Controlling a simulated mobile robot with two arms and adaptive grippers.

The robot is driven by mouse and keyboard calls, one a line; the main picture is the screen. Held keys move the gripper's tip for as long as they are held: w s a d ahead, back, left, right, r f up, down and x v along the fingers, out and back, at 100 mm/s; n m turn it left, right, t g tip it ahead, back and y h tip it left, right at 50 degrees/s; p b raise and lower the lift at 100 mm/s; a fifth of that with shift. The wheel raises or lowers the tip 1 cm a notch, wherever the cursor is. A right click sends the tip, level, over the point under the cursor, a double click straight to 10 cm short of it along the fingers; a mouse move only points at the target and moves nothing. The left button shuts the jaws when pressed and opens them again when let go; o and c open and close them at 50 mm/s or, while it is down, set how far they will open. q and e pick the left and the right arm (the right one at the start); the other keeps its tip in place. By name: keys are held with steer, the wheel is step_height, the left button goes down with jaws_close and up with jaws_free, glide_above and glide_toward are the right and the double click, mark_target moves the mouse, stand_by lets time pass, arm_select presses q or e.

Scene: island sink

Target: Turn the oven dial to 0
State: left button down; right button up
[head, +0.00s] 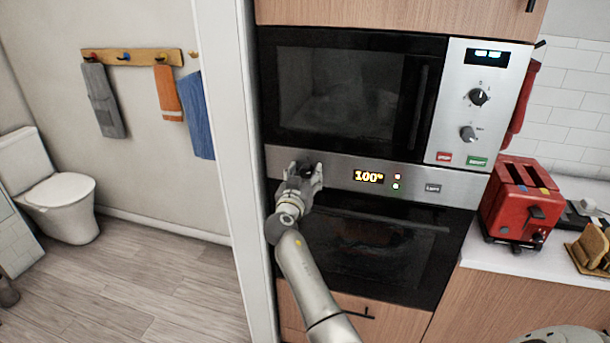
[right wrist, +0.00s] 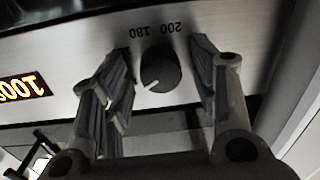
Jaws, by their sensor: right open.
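The oven dial (right wrist: 160,70) is a dark round knob on the oven's silver panel, with the marks 180 and 200 beside it, upside down in the right wrist view. My right gripper (right wrist: 161,58) is open, with one finger on each side of the dial and visible gaps to it. In the head view, my right gripper (head: 303,176) is at the panel's left end and mostly covers the dial. The oven display (head: 369,177) reads 100°. The oven door (head: 400,255) is closed. My left gripper is not in view.
A microwave (head: 350,85) with its own control panel (head: 478,105) sits above the oven. A red toaster (head: 520,205) stands on the counter at right. A white door frame (head: 228,150) borders the oven's left side. Wooden floor (head: 140,285) lies clear at left.

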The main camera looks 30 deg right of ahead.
steer(key=c, duration=1)
steer(key=shift+n, duration=0.5)
steer(key=shift+n+b, duration=0.65)
steer(key=shift+n, duration=0.35)
steer(key=n, duration=0.2)
steer(key=shift+n, duration=0.3)
steer(key=n, duration=0.2)
steer(key=shift+n, duration=0.3)
steer(key=shift+w+n, duration=0.1)
steer(key=shift+n, duration=1.7)
